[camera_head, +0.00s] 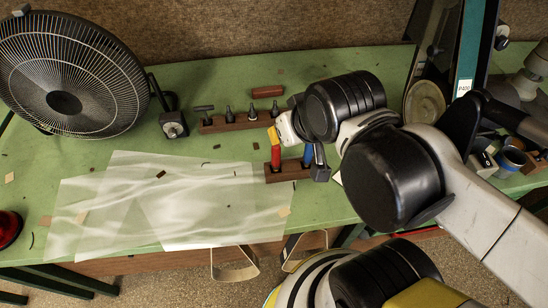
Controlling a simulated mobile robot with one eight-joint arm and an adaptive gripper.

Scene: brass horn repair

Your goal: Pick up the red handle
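An upright red handle (276,157) stands in the left part of a small wooden block (283,173) near the middle of the green bench. A yellow part shows directly above it. My gripper (287,130) is over the block, close above and right of the red handle. The black wrist hides most of the gripper, so I cannot tell its finger opening or whether it touches the handle. A blue handle (307,155) stands in the same block to the right, with a dark grey piece beside it.
Behind is a wooden rack (238,122) of dark tools, with a red-brown bar (267,91) lying beyond. A fan (68,80) stands at left. A translucent sheet (165,205) covers the left front of the green bench (330,205). Tall equipment (480,50) rises at right.

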